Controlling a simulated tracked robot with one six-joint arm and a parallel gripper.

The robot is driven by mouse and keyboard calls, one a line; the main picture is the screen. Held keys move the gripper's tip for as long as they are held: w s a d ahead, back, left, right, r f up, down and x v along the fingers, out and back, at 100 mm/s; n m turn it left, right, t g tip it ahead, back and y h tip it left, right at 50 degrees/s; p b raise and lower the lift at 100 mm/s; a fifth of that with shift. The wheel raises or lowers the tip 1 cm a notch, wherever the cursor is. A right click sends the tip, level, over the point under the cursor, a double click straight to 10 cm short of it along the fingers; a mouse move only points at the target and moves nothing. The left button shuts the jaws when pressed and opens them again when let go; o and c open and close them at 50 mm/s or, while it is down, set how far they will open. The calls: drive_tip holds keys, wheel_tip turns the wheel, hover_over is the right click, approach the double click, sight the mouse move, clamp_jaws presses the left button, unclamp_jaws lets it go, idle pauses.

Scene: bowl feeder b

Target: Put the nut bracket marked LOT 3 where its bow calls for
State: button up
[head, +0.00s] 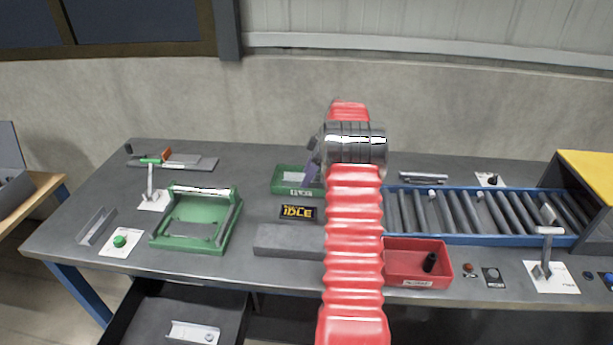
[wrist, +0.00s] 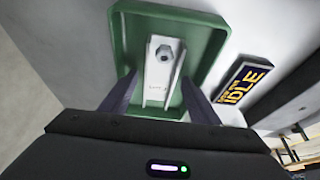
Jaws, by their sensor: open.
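A pale metal channel bracket with a nut (wrist: 163,72) lies in a green tray (wrist: 213,42) in the wrist view. Faint marking on its floor is too small to read, and I cannot tell any bow. The same tray (head: 283,190) stands at mid-table in the head view, partly behind my arm. My gripper (wrist: 160,98) is open, its fingers on either side of the bracket's near end with gaps showing. It is largely hidden in the head view. Another nut bracket (head: 193,332) lies in the open drawer below the table's front edge; its marking is unreadable.
A sign reading IDLE (head: 297,213) lies before the tray. A green fixture (head: 160,233) and a plain channel (head: 95,227) are left. A red bin (head: 400,281) holds a black cylinder (head: 430,262). A roller conveyor (head: 465,211) runs right.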

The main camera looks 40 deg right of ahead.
drive_tip(key=v, duration=1.2)
idle(0.6)
drive_tip(key=s+a+r+m+h, duration=0.1)
drive_tip(key=a+r, duration=0.4)
drive_tip(key=a, duration=0.5)
drive_tip(key=a+r+m, duration=0.1)
drive_tip(key=a+r, duration=0.3)
drive_tip(key=a, duration=0.6)
drive_tip(key=s+a+r+m+h, duration=0.15)
drive_tip(key=a+r, duration=0.35)
drive_tip(key=a, duration=0.5)
drive_tip(key=s+a+m, duration=0.2)
drive_tip(key=s+a, duration=0.7)
drive_tip(key=a, duration=0.4)
drive_tip(key=s+a+f+m+t, duration=0.1)
drive_tip(key=s+a+f, duration=0.2)
drive_tip(key=s, duration=0.3)
drive_tip(key=s+a+f+m+t, duration=0.1)
drive_tip(key=s+a+f, duration=0.2)
drive_tip(key=s+a, duration=0.2)
drive_tip(key=shift+s+f, duration=0.15)
drive_tip(key=shift+s, duration=0.2)
